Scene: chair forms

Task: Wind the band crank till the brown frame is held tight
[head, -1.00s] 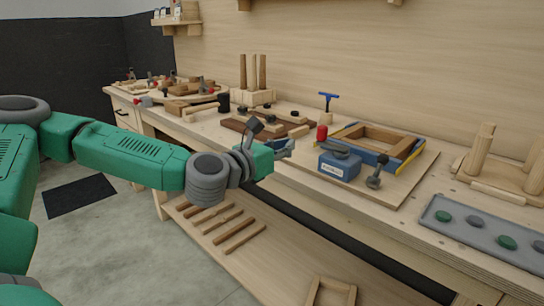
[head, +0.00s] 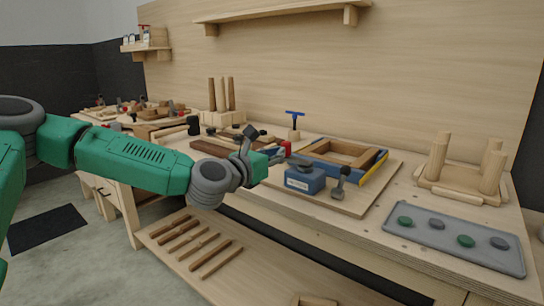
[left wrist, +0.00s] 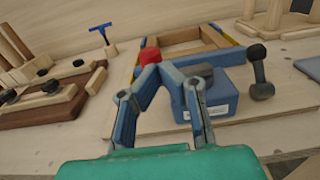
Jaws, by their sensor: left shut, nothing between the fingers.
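The brown wooden frame (head: 346,150) lies on a pale board, with a blue and yellow band (head: 374,168) around it; the frame also shows in the left wrist view (left wrist: 186,45). A blue box (head: 305,180) with a white label and a dark grey top piece stands at its front corner. A dark grey crank handle (head: 340,183) with a knob stands upright just right of the box. A red piece (head: 286,148) is at the frame's left corner. My left gripper (left wrist: 158,68) is shut and empty, left of the box; in the wrist view its fingertips overlap the red piece and box edge. My right gripper is out of view.
A grey tray (head: 452,233) with green and grey discs lies at the right front. A wooden stand with pegs (head: 463,185) is behind it. A blue T-handled tool (head: 295,122) stands behind the frame. Brown wood pieces and dark clamps lie left of my gripper.

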